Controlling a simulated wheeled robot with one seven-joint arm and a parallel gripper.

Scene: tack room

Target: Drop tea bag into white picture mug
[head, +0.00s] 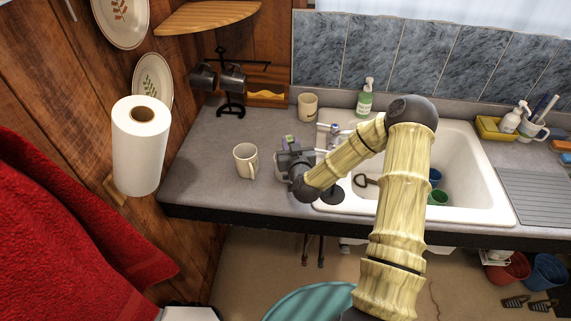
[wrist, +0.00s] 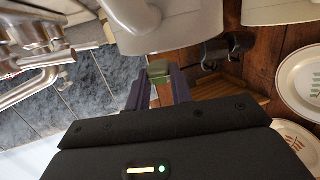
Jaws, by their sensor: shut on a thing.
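A small green thing, likely the tea bag (wrist: 160,70), is pinched between the fingertips of my gripper (wrist: 160,82). In the head view my gripper (head: 289,146) holds the green thing (head: 289,139) above the counter, left of the sink. An off-white mug (head: 243,158) stands upright on the counter to the left of my gripper, apart from it. A second cream mug (head: 307,106) stands farther back near the tiles. I cannot clearly make out a picture on either mug. The wrist view is upside down and shows a mug (wrist: 150,28) close beyond the fingertips.
The faucet (head: 335,130) and the white sink (head: 470,170) are just right of my gripper. A green soap bottle (head: 365,100) stands behind the sink. A dark mug rack (head: 230,90) stands at the back left. The counter's left front (head: 200,185) is clear.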

